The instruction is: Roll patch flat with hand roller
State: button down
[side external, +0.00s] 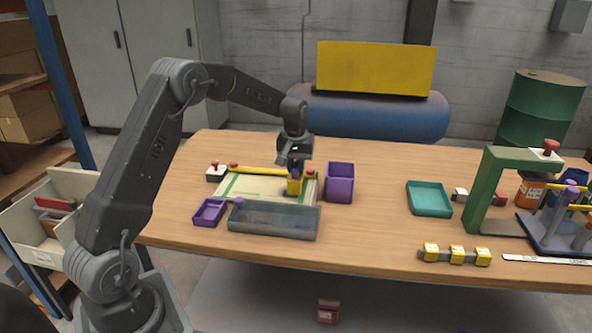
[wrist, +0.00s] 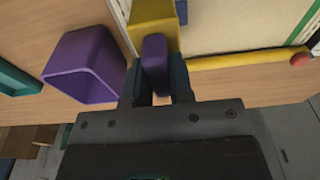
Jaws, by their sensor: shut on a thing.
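My gripper (side external: 295,165) is shut on the purple handle (wrist: 155,65) of a yellow tool (side external: 294,187), which looks like the hand roller. The tool's yellow part (wrist: 155,22) shows beyond the fingertips in the wrist view. My gripper holds it at the right end of a pale sheet with green strips (side external: 245,187), on the wooden table. I cannot tell whether the tool touches the sheet. No separate patch outline can be made out; the tool and arm hide part of the sheet.
A yellow bar (side external: 255,171) with red knobs runs along the sheet's far edge. A purple open bin (side external: 340,183) stands close right of the tool. A grey translucent box (side external: 273,222) and a purple tray (side external: 208,212) stand in front. A teal tray (side external: 429,198) and green frame (side external: 480,190) are farther right.

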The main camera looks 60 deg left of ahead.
jog(key=shift+r, duration=2.85)
